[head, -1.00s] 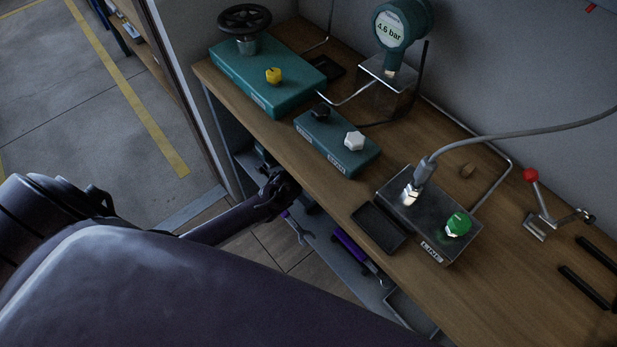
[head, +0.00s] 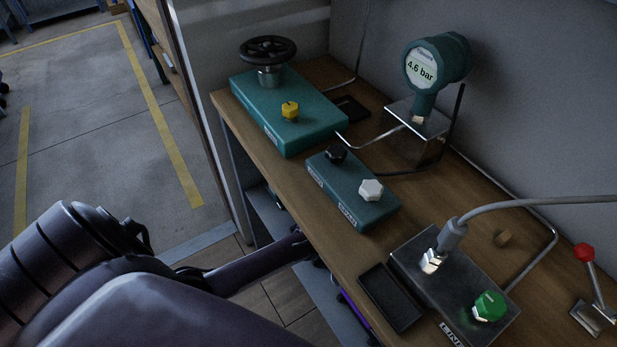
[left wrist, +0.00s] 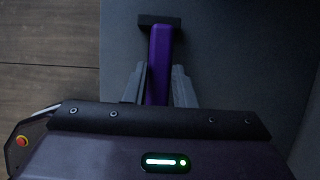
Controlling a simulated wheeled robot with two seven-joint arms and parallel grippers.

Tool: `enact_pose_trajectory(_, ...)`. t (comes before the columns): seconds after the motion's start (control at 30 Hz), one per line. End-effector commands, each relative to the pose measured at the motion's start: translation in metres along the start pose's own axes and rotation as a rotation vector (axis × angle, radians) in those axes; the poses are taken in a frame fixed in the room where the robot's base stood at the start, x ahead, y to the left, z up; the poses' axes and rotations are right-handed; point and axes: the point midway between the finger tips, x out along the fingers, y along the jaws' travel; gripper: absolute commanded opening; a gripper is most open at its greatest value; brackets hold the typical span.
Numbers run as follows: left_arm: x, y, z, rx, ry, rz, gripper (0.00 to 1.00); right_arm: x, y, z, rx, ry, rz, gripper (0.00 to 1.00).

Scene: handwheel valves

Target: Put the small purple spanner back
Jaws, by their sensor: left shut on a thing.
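In the left wrist view the purple spanner (left wrist: 160,48) shows as a straight purple handle with a dark crosswise piece at its far end. My left gripper (left wrist: 159,72) is shut on this handle, one grey finger on each side. A dark grey surface lies beneath it; I cannot tell whether the spanner touches it. My right gripper is not in view.
The wooden bench (head: 335,245) carries a teal block with a black handwheel (head: 268,50), a smaller teal block (head: 352,190), a gauge reading 4.6 bar (head: 436,62), a metal block with a green knob (head: 489,306) and an empty black tray (head: 390,298). A grey shelf (head: 330,297) lies below.

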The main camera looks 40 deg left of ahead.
Motion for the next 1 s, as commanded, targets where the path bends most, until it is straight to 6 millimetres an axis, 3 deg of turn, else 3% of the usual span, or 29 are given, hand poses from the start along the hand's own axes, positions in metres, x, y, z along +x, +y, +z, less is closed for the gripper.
enact_pose_trajectory(0.17,0.006,0.009,-0.004,0.01,0.004,0.021,0.0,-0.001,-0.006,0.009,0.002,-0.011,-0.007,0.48)
enact_pose_trajectory(0.2,0.006,0.01,-0.005,0.011,0.005,0.023,0.29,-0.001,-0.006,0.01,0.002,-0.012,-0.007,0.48)
enact_pose_trajectory(0.33,0.005,0.008,-0.004,0.009,0.004,0.02,0.46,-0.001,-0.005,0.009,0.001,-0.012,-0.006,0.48)
enact_pose_trajectory(0.63,0.005,0.006,-0.004,0.007,0.003,0.015,0.46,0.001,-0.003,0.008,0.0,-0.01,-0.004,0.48)
enact_pose_trajectory(0.8,0.011,0.006,-0.006,0.004,0.003,0.012,0.46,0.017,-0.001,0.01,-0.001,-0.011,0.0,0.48)
enact_pose_trajectory(0.87,-0.01,0.004,-0.002,0.008,0.0,0.01,0.46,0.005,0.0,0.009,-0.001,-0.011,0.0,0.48)
enact_pose_trajectory(1.0,-0.036,0.005,-0.006,0.01,-0.001,0.011,0.46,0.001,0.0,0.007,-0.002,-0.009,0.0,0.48)
